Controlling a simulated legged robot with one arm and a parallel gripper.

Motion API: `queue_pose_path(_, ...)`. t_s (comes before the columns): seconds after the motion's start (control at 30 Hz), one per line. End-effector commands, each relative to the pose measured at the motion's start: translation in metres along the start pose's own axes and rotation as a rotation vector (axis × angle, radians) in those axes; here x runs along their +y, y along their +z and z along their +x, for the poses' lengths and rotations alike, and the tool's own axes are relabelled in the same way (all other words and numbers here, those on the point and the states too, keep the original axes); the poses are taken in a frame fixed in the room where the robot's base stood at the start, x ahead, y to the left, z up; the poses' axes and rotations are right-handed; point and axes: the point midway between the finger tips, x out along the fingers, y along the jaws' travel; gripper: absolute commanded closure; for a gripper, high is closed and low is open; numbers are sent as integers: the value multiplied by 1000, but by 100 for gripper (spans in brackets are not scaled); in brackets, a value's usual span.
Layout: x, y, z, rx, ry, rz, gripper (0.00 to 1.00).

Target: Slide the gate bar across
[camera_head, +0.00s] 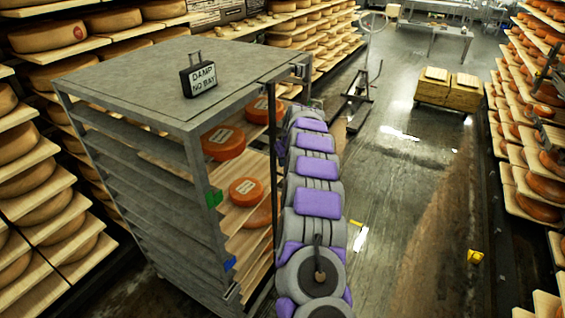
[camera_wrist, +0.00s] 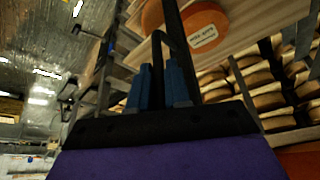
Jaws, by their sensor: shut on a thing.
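The gate bar (camera_head: 272,150) is a dark upright bar across the open front of the grey metal rack (camera_head: 190,75). In the wrist view the dark bar (camera_wrist: 173,20) runs up past my fingers, with a thin bent handle beside it. My gripper (camera_wrist: 162,78) has two blue fingers shut on this handle. In the head view my purple and grey arm reaches along the rack's right side, and my gripper is hidden behind it. Orange cheese wheels (camera_head: 223,143) sit on boards behind the bar; one also shows in the wrist view (camera_wrist: 190,28).
Shelves of cheese line the left and the right (camera_head: 540,130). Wooden crates (camera_head: 450,90) stand further down the aisle. The wet floor (camera_head: 400,200) right of my arm is mostly clear.

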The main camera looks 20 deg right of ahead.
Motion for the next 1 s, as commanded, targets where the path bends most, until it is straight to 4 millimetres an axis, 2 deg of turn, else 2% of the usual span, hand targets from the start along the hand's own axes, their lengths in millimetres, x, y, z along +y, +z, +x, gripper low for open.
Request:
queue_pose_path(0.47,5,-4,1,3,4,1,100)
queue_pose_path(0.5,5,-4,1,4,4,1,82)
queue_pose_path(0.7,4,-3,1,3,3,1,63)
queue_pose_path(1.0,3,-2,-2,2,2,0,62)
